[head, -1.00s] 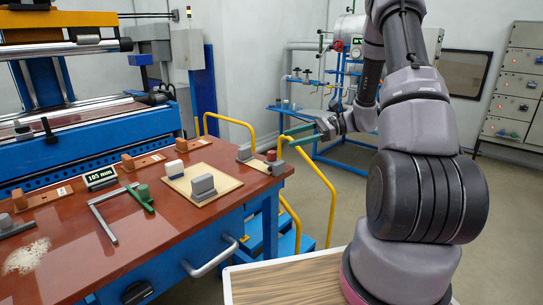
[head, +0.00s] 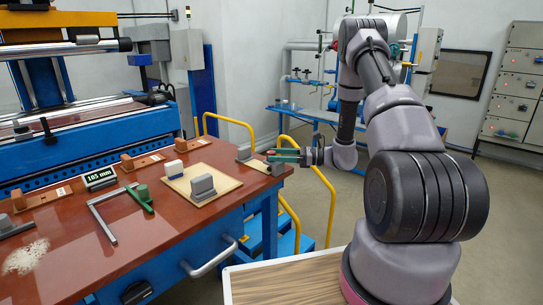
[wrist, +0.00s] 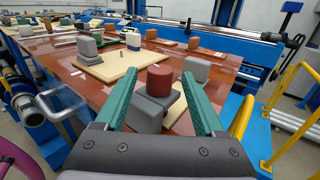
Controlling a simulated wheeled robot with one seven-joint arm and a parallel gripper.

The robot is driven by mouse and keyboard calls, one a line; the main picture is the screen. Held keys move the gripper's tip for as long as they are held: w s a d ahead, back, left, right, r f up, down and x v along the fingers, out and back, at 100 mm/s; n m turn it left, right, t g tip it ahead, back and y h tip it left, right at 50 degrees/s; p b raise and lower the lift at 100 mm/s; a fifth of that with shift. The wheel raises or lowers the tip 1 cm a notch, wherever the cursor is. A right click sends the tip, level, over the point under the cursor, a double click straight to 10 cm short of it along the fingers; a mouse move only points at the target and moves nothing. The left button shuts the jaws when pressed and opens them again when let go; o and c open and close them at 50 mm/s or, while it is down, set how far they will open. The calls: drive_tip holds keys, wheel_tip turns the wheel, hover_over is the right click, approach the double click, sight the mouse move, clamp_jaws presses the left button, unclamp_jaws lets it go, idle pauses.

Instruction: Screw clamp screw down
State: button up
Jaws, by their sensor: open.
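The clamp screw appears as a short red-brown cylindrical knob (wrist: 159,80) on a grey block (wrist: 148,113) in the wrist view, at the table's corner. In the head view the knob (head: 271,154) is small and partly covered by my gripper. My gripper (wrist: 159,73) is open, with its two green fingers on either side of the knob and gaps visible between. In the head view my gripper (head: 277,156) reaches in level from the right at the table's right corner.
A second grey block (wrist: 197,70) stands just behind the knob. The red-brown table (head: 150,245) carries a beige board (head: 225,187) with a grey block, a square, a green tool and a display (head: 100,178). Yellow handrails (head: 322,185) stand close to the gripper.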

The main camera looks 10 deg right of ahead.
drive_tip(key=shift+x, duration=1.05)
clamp_jaws()
